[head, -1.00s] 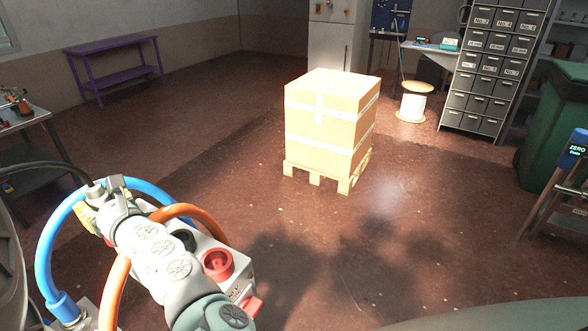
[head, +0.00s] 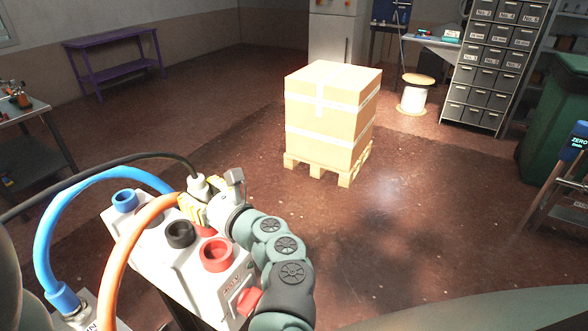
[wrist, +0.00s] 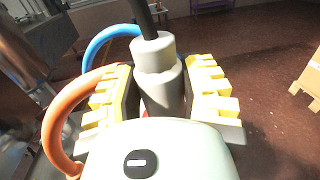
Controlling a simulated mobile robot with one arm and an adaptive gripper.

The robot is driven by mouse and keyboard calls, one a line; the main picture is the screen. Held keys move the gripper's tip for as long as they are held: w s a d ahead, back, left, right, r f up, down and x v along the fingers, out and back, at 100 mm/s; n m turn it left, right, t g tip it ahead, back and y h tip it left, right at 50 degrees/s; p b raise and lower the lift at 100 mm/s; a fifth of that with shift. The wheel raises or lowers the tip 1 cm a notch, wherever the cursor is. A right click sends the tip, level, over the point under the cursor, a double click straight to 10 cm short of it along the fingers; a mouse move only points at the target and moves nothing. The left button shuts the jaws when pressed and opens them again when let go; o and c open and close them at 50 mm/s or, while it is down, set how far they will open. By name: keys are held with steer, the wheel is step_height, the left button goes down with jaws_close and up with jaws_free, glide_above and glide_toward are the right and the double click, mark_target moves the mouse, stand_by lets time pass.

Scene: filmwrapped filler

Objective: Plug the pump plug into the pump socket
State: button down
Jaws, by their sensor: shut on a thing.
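My gripper (head: 205,208), with yellow ribbed fingers, is shut on a pale grey cylindrical plug (head: 197,186). A black cable runs from the plug's top off to the left. In the wrist view the plug (wrist: 158,65) stands between both fingers, and its lower end is hidden. The light grey socket box (head: 150,245) carries a blue socket (head: 124,200), a black socket (head: 180,233) and a red socket (head: 217,253). I cannot tell which is the pump socket. The gripper is at the box's far right side, beyond the black and red sockets. I cannot tell the plug's height above the box.
A blue hose (head: 45,235) and an orange hose (head: 115,255) loop beside the box. A red part (head: 248,301) is on its front. A carton (head: 325,120) on a pallet stands behind, with open floor between.

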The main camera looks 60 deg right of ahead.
mark_target(211, 230)
steer(key=shift+s+f+b, duration=0.15)
steer(key=shift+f+b, duration=0.05)
steer(key=shift+b, duration=0.6)
steer(key=shift+f+b, duration=4.5)
steer(key=shift+b, duration=1.15)
steer(key=shift+f+b, duration=0.4)
steer(key=shift+b, duration=0.35)
steer(key=shift+c, duration=2.3)
jaws_free()
steer(key=s, duration=1.2)
steer(key=shift+a, duration=0.45)
